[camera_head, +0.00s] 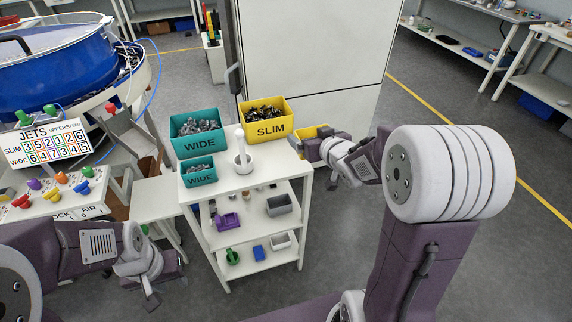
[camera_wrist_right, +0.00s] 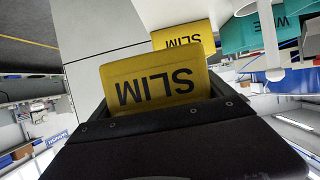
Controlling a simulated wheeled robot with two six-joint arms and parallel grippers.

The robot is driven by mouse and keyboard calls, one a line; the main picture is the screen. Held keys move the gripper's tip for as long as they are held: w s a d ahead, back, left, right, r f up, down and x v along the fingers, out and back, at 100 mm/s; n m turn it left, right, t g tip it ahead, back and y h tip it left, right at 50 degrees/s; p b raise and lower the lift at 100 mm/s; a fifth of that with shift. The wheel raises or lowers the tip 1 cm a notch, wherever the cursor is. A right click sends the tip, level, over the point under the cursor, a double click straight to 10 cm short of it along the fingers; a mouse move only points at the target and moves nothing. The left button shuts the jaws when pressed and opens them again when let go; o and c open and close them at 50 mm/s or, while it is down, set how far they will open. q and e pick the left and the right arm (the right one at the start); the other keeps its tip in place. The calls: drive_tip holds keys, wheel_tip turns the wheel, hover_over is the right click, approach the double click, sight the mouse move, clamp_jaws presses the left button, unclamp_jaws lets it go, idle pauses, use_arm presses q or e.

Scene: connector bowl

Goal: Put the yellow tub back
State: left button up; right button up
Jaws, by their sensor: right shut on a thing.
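A small yellow tub (camera_head: 308,146) is in my right gripper (camera_head: 326,149), at the right edge of the cart top. I cannot tell whether it touches the cart. In the right wrist view its SLIM face (camera_wrist_right: 150,82) fills the middle, upside down, between the dark jaws. A larger yellow SLIM tub (camera_head: 271,130) with dark pieces stands at the back of the cart top, left of the held tub. My left gripper (camera_head: 150,284) is low at the lower left, away from the cart; its jaw opening is unclear.
A tall white cabinet (camera_head: 310,60) stands behind.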

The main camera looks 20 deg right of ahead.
wheel_tip(320, 180, down, 3)
drive_tip(key=w+a+b, duration=0.2)
drive_tip(key=w, duration=0.1)
hover_over(282, 154)
wheel_tip(282, 154, down, 4)
drive_tip(key=shift+r+b, duration=0.1)
drive_tip(key=shift+b, duration=0.2)
wheel_tip(282, 154, down, 4)
drive_tip(key=shift+r+b, duration=0.1)
drive_tip(key=shift+b, duration=0.5)
drive_tip(key=shift+f, duration=0.25)
drive_tip(key=o, duration=1.1)
drive_tip(key=shift+o, duration=0.2)
